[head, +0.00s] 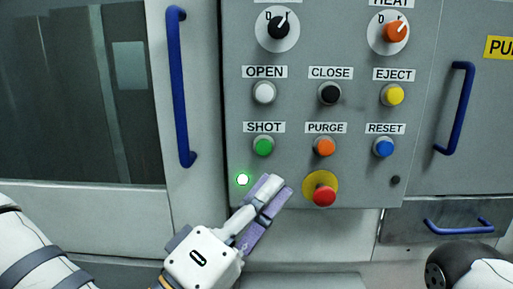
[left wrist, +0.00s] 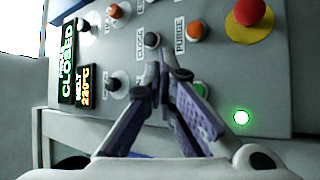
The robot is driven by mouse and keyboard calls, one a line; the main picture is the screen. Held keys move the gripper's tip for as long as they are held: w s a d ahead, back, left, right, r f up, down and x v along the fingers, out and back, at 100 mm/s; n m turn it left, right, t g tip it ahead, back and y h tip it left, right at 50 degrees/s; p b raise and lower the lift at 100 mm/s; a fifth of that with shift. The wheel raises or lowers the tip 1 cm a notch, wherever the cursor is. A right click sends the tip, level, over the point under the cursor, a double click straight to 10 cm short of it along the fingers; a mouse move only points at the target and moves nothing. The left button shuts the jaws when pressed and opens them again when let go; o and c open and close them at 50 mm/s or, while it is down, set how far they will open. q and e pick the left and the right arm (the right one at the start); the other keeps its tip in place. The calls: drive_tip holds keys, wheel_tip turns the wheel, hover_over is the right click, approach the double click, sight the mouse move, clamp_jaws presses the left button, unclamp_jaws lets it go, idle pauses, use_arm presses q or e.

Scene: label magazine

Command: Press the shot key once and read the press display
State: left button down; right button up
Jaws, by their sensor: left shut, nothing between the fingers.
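The green SHOT key (head: 263,146) sits under its label on the grey control panel (head: 345,185). A green light (head: 242,180) glows just below and left of it; it also shows in the left wrist view (left wrist: 241,117). My left gripper (head: 275,187) is shut and empty, its fingertips a little below the SHOT key in the head view. In the left wrist view the fingers (left wrist: 165,70) partly hide the green key (left wrist: 200,89). There a display (left wrist: 67,65) reads CLOSED and another (left wrist: 86,86) reads MELT 220°C. Part of my right arm shows at lower right; its fingers are out of view.
PURGE (head: 325,146) and RESET (head: 384,147) keys sit right of SHOT. A red emergency button (head: 324,196) on yellow is close to the right of my left fingertips. Blue handles (head: 179,90) (head: 456,108) stick out on both sides of the panel.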

sight(264, 147)
use_arm(q)
drive_tip(key=shift+r, duration=0.2)
